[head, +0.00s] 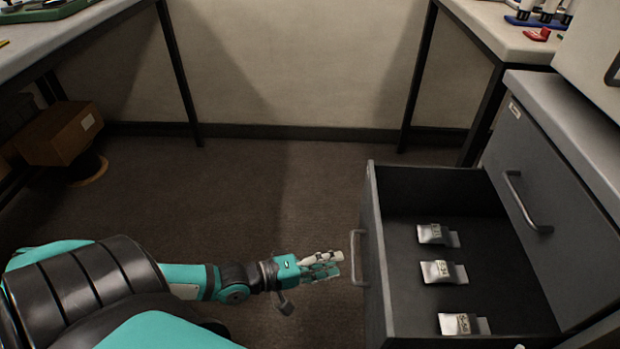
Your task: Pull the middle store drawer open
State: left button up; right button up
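The store drawer (376,285) stands pulled far out of the grey cabinet at the right, below a closed drawer front (540,180). Its bar handle (356,257) is on the drawer's left-facing front. Several small silver packets with white labels, such as this packet (443,272), lie inside on the dark floor. My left gripper (338,263) is just left of the handle, its fingertips pointing at it. The two fingers look apart, with a small gap to the handle and nothing between them. My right gripper is not in view.
The closed drawer above has its own handle (526,205). A bench (500,38) with a blue rack stands behind the cabinet. Another bench (75,40) stands at the left, with a cardboard box (58,135) below it. The carpet between is clear.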

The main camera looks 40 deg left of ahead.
pick_arm(q)
jog(key=v, duration=0.5)
jog(key=shift+s+a+r, duration=0.1)
jog(key=shift+s+a, duration=0.15)
jog(key=shift+s, duration=0.1)
